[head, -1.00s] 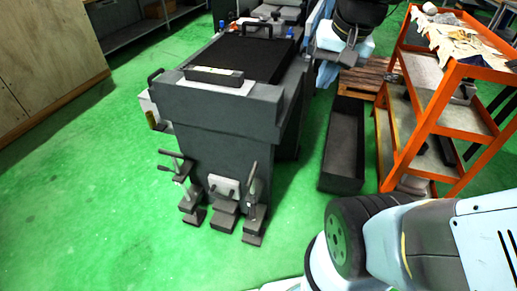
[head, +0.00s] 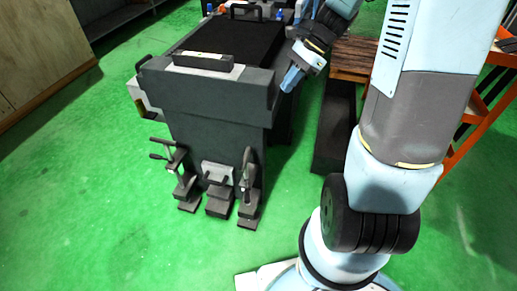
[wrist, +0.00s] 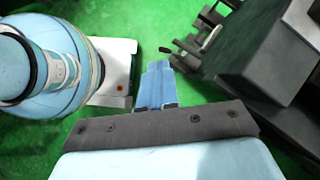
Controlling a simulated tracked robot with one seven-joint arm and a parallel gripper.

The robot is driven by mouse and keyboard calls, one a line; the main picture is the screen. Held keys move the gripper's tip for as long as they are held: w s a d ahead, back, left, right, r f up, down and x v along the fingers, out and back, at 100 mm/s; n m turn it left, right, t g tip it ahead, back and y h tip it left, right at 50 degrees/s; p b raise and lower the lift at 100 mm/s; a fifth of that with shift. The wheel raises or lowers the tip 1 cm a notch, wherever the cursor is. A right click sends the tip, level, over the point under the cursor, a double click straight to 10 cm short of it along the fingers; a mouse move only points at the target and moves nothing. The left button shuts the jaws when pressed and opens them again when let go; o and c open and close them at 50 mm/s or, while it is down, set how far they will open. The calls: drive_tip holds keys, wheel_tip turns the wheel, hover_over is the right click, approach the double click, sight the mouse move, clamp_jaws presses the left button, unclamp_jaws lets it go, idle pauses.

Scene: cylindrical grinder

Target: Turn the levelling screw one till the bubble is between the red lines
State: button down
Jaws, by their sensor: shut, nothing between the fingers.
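The levelling screws stand at the foot of the grey grinder (head: 215,135). The left one (head: 180,175) has a crossbar handle, the middle one (head: 218,190) is low, and the right one (head: 248,190) has an upright handle. I cannot tell which is number one. A dark bar-shaped level (head: 203,61) lies on the machine's front top; its bubble and red lines are too small to read. My gripper (head: 290,82) is shut and empty beside the machine's right front corner, above the screws. In the wrist view its blue fingers (wrist: 157,85) are together, with a screw handle (wrist: 178,50) beyond them.
The orange shelf cart (head: 465,150) stands at right, partly behind my arm. A wooden pallet (head: 352,58) and a dark trough (head: 333,130) lie right of the grinder. Green floor (head: 90,210) is free in front and at left.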

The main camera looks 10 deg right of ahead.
drive_tip(key=w+d+f+m+t+y, duration=0.2)
drive_tip(key=w+f+m+t+y, duration=0.1)
drive_tip(key=f+m, duration=0.8)
drive_tip(key=w+d+f+m+t+y, duration=0.2)
drive_tip(key=f+m, duration=0.4)
drive_tip(key=f, duration=0.9)
drive_tip(key=w+d+f+m+t+y, duration=0.3)
drive_tip(key=f+m, duration=0.6)
drive_tip(key=f, duration=0.4)
drive_tip(key=x, duration=1.4)
drive_tip(key=shift+s+a+f, duration=0.15)
drive_tip(key=shift+a+f, duration=0.05)
drive_tip(key=shift+a, duration=0.05)
